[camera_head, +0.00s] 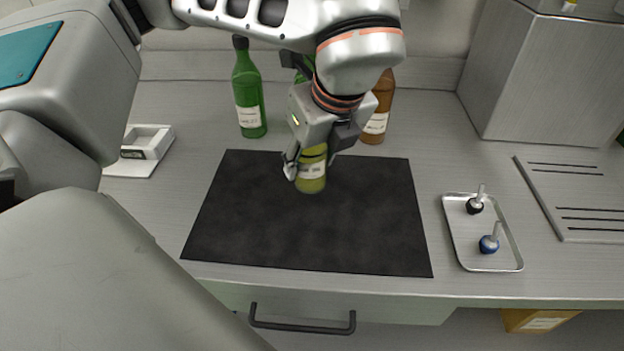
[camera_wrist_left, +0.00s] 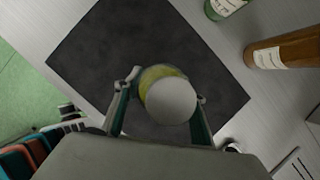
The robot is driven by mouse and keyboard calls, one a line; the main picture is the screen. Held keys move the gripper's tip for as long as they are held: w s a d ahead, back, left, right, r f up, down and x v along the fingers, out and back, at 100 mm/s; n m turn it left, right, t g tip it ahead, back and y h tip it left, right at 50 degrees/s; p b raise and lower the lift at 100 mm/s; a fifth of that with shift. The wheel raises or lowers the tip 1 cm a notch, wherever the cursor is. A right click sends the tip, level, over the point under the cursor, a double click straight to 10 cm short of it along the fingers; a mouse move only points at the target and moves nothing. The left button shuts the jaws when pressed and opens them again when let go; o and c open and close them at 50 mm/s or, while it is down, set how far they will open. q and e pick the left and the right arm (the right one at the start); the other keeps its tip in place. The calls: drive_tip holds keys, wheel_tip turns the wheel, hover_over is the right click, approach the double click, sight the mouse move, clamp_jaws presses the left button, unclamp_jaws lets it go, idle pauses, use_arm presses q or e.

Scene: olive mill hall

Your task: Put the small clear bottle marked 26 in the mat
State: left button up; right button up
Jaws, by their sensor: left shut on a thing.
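My left gripper (camera_head: 311,164) is shut around a small bottle with yellow-green contents (camera_head: 312,181) and a pale label. The number on the label is too small to read. The bottle is upright over the back middle part of the black mat (camera_head: 290,235); I cannot tell whether its base touches the mat. In the left wrist view, the bottle's round white cap (camera_wrist_left: 171,101) shows between the two fingers (camera_wrist_left: 160,98), with the mat (camera_wrist_left: 125,45) below. My right gripper does not show.
A green bottle (camera_head: 247,92) and a brown bottle (camera_head: 378,112) stand behind the mat; another green one is partly hidden by my arm. A metal tray (camera_head: 458,232) with two small stoppers lies right of the mat. A white scale-like box (camera_head: 150,140) stands left. The front mat is clear.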

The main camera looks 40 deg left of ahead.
use_arm(q)
drive_tip(key=shift+f+b, duration=0.35)
drive_tip(key=shift+f, duration=1.95)
drive_tip(key=shift+f, duration=0.2)
drive_tip(key=o, duration=1.4)
